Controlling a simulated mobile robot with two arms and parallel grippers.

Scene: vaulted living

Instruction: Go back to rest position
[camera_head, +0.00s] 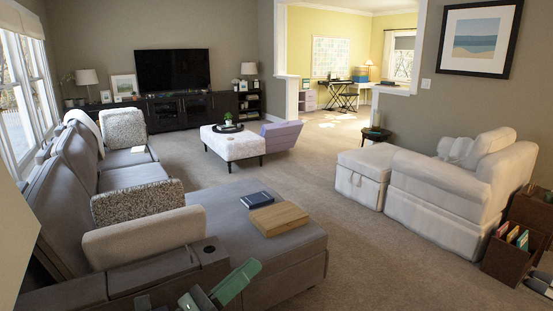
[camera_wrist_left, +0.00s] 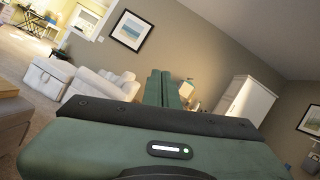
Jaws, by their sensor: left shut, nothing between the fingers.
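My left gripper (camera_head: 222,290) shows at the bottom of the head view, green, in front of the grey sofa's near end. In the left wrist view its two green fingers (camera_wrist_left: 161,88) stand side by side, pressed together and empty. No object is in its grasp. My right gripper is in neither view.
A grey sectional sofa (camera_head: 290,252) fills the left; a wooden box (camera_head: 279,218) and a dark blue book (camera_head: 261,199) lie on its chaise. A white armchair (camera_head: 440,180) and ottoman (camera_head: 362,177) stand right, with brown bins (camera_head: 506,262) beside. Carpet between is clear.

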